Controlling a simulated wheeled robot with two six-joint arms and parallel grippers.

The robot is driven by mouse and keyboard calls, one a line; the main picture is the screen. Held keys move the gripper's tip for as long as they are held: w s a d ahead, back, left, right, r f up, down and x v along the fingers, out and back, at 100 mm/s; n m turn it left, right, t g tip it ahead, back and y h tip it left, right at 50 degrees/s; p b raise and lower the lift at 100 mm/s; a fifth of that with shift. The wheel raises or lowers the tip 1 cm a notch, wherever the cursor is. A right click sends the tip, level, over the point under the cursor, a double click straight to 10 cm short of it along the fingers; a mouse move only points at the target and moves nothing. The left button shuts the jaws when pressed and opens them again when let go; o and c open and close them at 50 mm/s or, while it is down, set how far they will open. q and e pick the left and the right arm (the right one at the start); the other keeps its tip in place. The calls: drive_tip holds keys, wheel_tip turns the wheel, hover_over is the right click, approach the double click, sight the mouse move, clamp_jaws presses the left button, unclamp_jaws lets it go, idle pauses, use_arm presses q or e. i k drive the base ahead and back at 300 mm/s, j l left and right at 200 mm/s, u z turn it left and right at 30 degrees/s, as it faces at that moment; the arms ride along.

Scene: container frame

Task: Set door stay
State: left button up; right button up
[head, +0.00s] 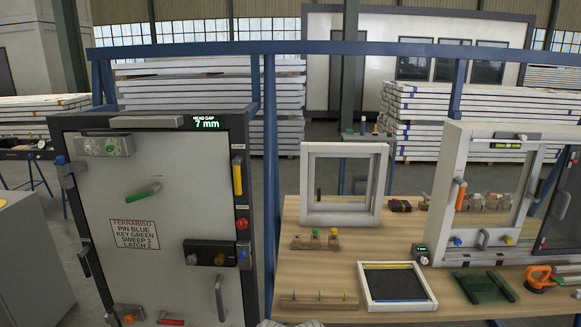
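A pale grey door (170,240) stands closed in a dark frame at the left. A sign (134,234) on it reads FERRABISO, PIN BLUE, KEY GREEN, SWEEP 3, LATCH 2. A display (207,124) on the frame's top reads HEAD GAP 7 mm. A grey fitting (104,146) with two round knobs sits at the door's top left, beside a blue-knobbed part (61,160). A green handle (142,192) is below it. A red handle (171,322) and an orange knob (129,317) show at the bottom. I cannot tell which part is the stay. Neither gripper is in view.
A yellow handle (237,176), a black lock box (210,253) and a lever handle (219,298) are at the door's right. The wooden bench (330,262) carries window frames, a coloured-knob block (316,241) and an orange suction tool (539,277). A blue post (270,180) separates door and bench.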

sight(81, 255)
drive_tip(key=u, duration=1.4)
